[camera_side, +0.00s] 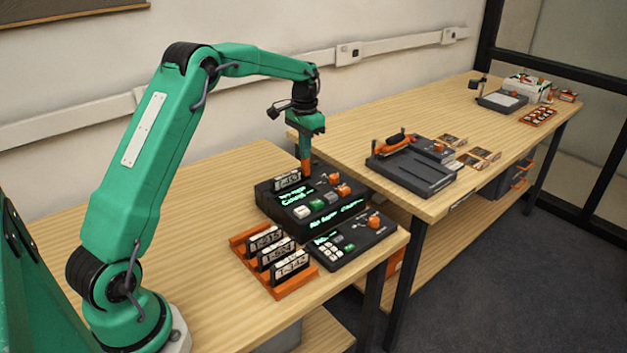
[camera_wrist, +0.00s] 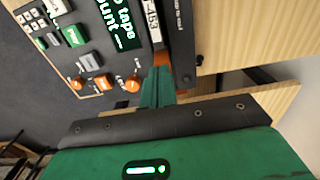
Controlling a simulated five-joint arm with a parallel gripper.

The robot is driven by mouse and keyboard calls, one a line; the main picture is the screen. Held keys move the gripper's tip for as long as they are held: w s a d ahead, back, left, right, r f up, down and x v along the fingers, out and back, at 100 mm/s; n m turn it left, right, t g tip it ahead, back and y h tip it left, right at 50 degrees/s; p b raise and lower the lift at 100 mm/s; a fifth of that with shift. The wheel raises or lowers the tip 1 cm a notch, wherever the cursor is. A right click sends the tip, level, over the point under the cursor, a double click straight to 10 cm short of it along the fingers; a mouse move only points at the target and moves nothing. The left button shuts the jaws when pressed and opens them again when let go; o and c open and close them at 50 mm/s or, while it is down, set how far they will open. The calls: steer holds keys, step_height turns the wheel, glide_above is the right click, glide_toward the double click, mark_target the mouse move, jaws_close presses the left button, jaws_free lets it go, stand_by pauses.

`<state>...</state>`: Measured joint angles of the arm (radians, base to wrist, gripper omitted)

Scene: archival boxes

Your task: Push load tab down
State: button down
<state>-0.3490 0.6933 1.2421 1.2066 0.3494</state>
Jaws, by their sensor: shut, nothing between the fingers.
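A black tape device (camera_side: 310,205) with a lit green-text screen (camera_side: 296,195) stands near the table's right end. A cartridge (camera_side: 288,181) with a white label stands upright at its back; the label also shows in the wrist view (camera_wrist: 153,22). My gripper (camera_side: 306,170) is shut and empty, pointing down beside the cartridge at the device's back. In the wrist view its green fingers (camera_wrist: 158,80) end at an orange patch beside the cartridge and a black edge. I cannot make out a separate load tab there, or whether the fingertips touch anything.
An orange rack (camera_side: 278,262) with several labelled cartridges stands in front of the device. A smaller black keypad unit (camera_side: 350,243) is beside it. Orange knobs (camera_side: 336,179) rise from the device close to my gripper. A second table (camera_side: 440,125) holds more equipment.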

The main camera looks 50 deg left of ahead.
steer(key=shift+f, duration=1.85)
step_height(320, 180, up, 14)
steer(key=shift+r, duration=0.25)
